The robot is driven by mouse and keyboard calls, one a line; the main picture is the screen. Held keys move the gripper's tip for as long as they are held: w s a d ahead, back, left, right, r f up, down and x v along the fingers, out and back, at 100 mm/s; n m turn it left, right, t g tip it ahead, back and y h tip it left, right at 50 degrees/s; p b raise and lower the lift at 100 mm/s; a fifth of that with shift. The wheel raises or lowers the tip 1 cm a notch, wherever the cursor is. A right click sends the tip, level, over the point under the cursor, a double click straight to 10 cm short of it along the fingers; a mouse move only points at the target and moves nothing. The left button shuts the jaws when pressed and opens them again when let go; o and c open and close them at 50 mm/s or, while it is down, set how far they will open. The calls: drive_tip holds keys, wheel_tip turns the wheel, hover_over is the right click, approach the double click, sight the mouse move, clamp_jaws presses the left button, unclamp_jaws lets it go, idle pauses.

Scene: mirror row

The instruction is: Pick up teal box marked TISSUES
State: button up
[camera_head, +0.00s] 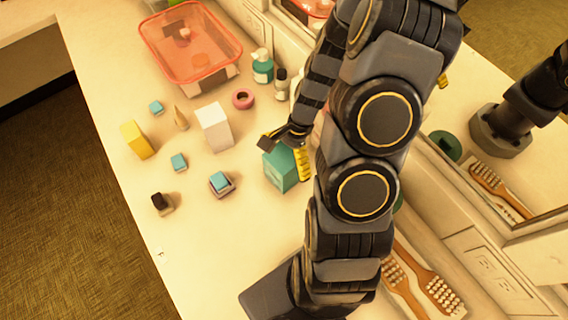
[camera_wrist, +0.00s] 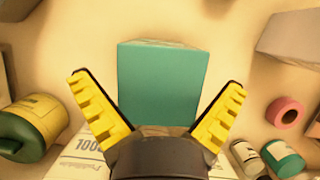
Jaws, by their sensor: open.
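The teal box (camera_head: 281,169) stands on the counter just below my gripper in the head view. It also shows in the wrist view (camera_wrist: 160,84), at the top centre. No TISSUES marking is readable on the faces I see. My gripper (camera_head: 286,150) is open and empty, with its yellow-padded fingers spread. In the wrist view my gripper (camera_wrist: 158,88) has one finger to the left of the box and one to the right. Both fingers look apart from the box there. My arm hides the counter to the right of the box in the head view.
A white box (camera_head: 214,128), pink ring (camera_head: 243,98), teal bottle (camera_head: 262,68) and red bin (camera_head: 197,50) stand farther back. Small blue cubes, including one on a small base (camera_head: 221,184), lie left. A mirror (camera_head: 500,150) borders the right.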

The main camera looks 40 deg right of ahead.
drive_tip(key=shift+a+f, duration=0.25)
drive_tip(key=shift+f, duration=0.25)
drive_tip(key=c, duration=0.9)
drive_tip(key=shift+c, duration=0.3)
